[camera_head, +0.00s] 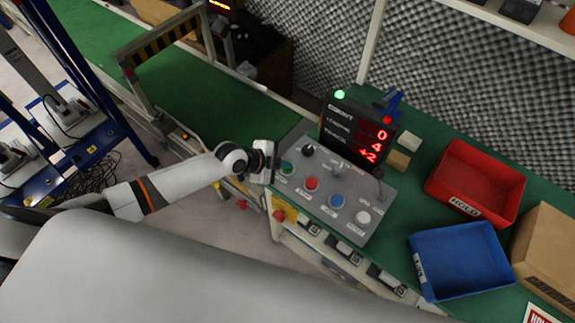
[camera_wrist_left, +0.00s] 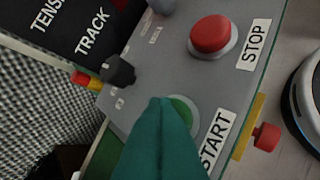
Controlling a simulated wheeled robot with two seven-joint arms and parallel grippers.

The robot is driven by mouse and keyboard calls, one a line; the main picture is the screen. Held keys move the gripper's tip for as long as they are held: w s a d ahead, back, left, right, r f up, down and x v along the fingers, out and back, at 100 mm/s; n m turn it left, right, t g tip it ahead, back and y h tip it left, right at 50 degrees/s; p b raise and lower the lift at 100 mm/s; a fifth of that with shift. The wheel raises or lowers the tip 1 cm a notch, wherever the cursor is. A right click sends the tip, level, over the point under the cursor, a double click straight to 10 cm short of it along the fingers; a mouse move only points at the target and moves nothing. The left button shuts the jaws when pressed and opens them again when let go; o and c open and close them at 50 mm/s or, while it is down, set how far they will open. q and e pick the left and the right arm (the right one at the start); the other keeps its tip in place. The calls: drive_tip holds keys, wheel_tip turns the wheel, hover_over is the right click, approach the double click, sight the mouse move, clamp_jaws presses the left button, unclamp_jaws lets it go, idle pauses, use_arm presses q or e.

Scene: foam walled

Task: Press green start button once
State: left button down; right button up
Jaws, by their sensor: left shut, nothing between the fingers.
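The green start button (camera_head: 287,168) is at the left end of the grey control panel (camera_head: 323,208). In the left wrist view the green button (camera_wrist_left: 182,106) is partly hidden behind my fingers, beside the START label (camera_wrist_left: 216,140). My left gripper (camera_head: 273,172) is at the panel's left edge, next to the green button. In the wrist view its teal fingers (camera_wrist_left: 162,104) are closed together and empty, with the tips overlapping the button's edge. I cannot tell whether they touch it. My right gripper is not in view.
A red stop button (camera_head: 312,184), a blue button (camera_head: 336,201) and a white button (camera_head: 362,217) line the panel. Black knobs and a lit display (camera_head: 357,134) stand behind. A red bin (camera_head: 474,181) and a blue bin (camera_head: 460,262) are to the right.

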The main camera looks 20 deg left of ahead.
use_arm(q)
drive_tip(key=shift+r+p, duration=0.45)
drive_tip(key=shift+r, duration=0.3)
wheel_tip(320, 180, up, 5)
drive_tip(key=p, duration=0.4)
drive_tip(key=shift+r, duration=0.1)
idle(0.5)
